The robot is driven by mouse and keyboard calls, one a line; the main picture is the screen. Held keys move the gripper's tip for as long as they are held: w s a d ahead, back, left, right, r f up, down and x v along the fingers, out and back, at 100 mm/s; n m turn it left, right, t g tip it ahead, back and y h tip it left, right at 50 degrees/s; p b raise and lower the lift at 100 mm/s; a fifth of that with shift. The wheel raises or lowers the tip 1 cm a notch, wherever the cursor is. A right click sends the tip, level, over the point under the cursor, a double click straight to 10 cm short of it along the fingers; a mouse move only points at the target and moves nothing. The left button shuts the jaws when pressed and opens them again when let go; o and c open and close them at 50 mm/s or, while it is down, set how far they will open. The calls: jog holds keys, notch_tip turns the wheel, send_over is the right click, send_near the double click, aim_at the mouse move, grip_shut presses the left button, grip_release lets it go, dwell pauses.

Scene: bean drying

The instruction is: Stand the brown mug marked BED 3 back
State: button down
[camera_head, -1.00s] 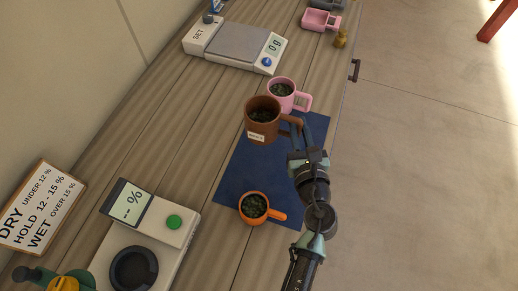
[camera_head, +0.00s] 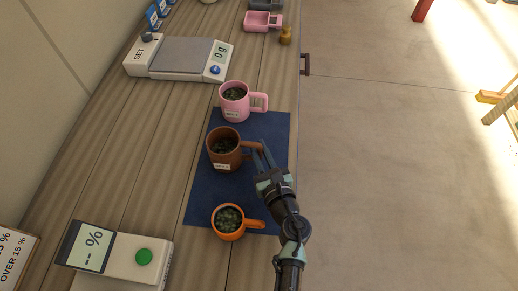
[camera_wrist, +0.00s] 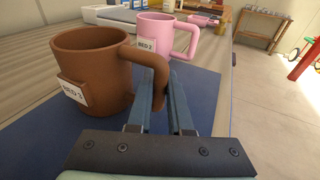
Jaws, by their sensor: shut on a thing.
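The brown mug (camera_head: 224,150) is upright over the blue mat (camera_head: 270,133), between the pink mug and the orange mug.
The pink mug (camera_head: 235,103), labelled BED 2 in the wrist view, stands behind. The orange mug (camera_head: 229,221) stands in front. A scale (camera_head: 180,58) reading 0 g is at the back, and a moisture meter (camera_head: 120,250) is at front left. Bare wood lies left of the mat.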

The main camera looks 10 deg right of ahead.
jog(key=shift+f, duration=0.15)
jog(key=c, duration=0.8)
grip_release()
jog(key=shift+c, duration=0.2)
